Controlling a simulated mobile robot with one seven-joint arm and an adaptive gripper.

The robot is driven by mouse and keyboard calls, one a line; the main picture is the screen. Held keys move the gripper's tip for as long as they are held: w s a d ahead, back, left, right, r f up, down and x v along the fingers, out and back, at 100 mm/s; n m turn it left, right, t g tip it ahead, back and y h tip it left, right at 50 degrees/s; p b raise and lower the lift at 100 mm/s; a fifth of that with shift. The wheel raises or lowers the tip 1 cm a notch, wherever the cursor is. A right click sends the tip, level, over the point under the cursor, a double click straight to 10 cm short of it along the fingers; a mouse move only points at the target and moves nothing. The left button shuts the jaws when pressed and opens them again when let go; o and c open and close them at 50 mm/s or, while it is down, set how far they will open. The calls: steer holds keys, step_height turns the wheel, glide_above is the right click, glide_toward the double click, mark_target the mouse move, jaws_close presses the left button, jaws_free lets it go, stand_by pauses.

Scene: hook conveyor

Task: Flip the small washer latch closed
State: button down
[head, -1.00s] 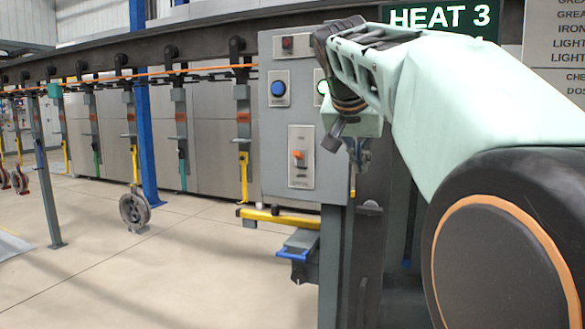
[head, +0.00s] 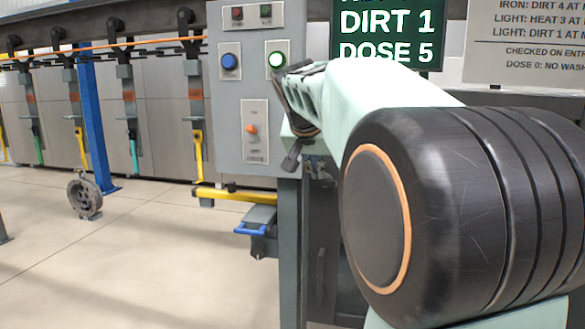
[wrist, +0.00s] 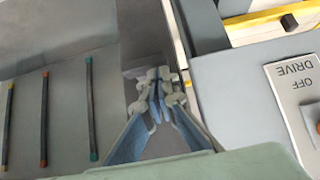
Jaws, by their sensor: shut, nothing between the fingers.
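I cannot pick out the small washer latch for certain in either view. My gripper (head: 291,162) is in front of the right edge of the grey control panel (head: 226,110) in the head view, partly hidden by my own arm. In the wrist view my gripper (wrist: 160,88) is shut and empty, its fingertips together over a dark grey surface. To their left lies a grey panel (wrist: 65,120) with three dark slots that have yellow, red and green ends. To their right is the control box with a switch plate marked DRIVE and OFF (wrist: 298,88).
A yellow bar (head: 235,195) and a blue-handled grey part (head: 258,228) stick out below. A screen (head: 390,35) reads DIRT 1, DOSE 5.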

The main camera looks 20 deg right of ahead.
steer(key=shift+w+a+f+n+g+h, duration=0.25)
steer(key=shift+a+n+g+h, duration=0.2)
steer(key=shift+h, duration=0.35)
stand_by(0.4)
steer(key=f+n+g+h+b, duration=0.1)
steer(key=n+h, duration=0.1)
steer(key=h, duration=0.1)
steer(key=f+n+g+h+b, duration=0.1)
steer(key=f+n+h+b, duration=0.1)
steer(key=n+h, duration=0.1)
steer(key=f+n+g+h+b, duration=0.1)
steer(key=f+n+h+b, duration=0.1)
steer(key=h, duration=0.3)
steer(key=shift+w+a+n, duration=0.3)
steer(key=shift+a+n, duration=0.1)
steer(key=shift+n, duration=0.25)
stand_by(0.5)
